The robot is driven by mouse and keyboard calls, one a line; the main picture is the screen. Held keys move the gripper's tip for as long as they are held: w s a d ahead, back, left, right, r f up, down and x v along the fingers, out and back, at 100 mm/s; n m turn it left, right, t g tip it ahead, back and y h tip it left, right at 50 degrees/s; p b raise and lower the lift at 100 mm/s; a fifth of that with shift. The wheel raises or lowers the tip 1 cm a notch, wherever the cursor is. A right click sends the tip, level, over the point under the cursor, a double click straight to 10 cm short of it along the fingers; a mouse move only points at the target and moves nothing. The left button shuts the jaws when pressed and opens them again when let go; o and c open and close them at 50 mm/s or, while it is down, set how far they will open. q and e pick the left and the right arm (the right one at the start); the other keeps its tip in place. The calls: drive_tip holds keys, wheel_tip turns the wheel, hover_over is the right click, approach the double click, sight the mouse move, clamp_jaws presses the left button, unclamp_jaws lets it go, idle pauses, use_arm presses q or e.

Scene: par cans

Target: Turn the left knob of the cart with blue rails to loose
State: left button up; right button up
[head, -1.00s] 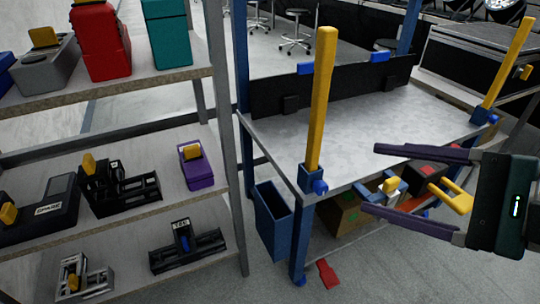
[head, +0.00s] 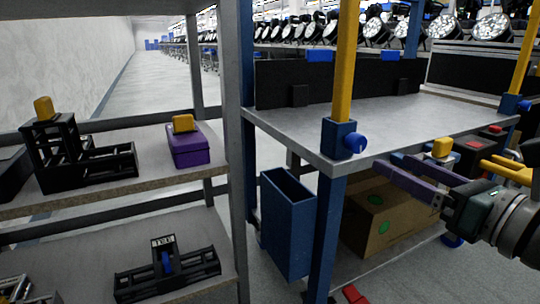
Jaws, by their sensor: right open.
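A cart with blue legs and a grey top (head: 420,122) stands right of centre. A yellow post (head: 346,60) rises from a blue socket at its near left corner, with a round blue left knob (head: 354,144) on the socket's right side. The right knob (head: 525,105) is blue, at the foot of another yellow post. My right gripper (head: 391,161) is open, its two purple fingers pointing left, below and right of the left knob and apart from it. Nothing shows between the fingers. My left gripper is not in view.
A blue bin (head: 288,220) hangs at the cart's left side. A cardboard box (head: 385,222) is under the top. A shelf rack (head: 110,185) with a purple box (head: 188,147) and black fixtures stands at left. A red piece (head: 354,294) is near the floor.

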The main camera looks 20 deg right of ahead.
sight(361, 146)
drive_tip(key=w, duration=0.3)
drive_tip(key=w+b, duration=0.1)
drive_tip(key=w, duration=0.2)
drive_tip(key=w+b, duration=0.1)
drive_tip(key=w, duration=0.1)
drive_tip(key=shift+w+a, duration=0.35)
drive_tip(key=shift+w, duration=0.05)
drive_tip(key=c, duration=0.4)
clamp_jaws()
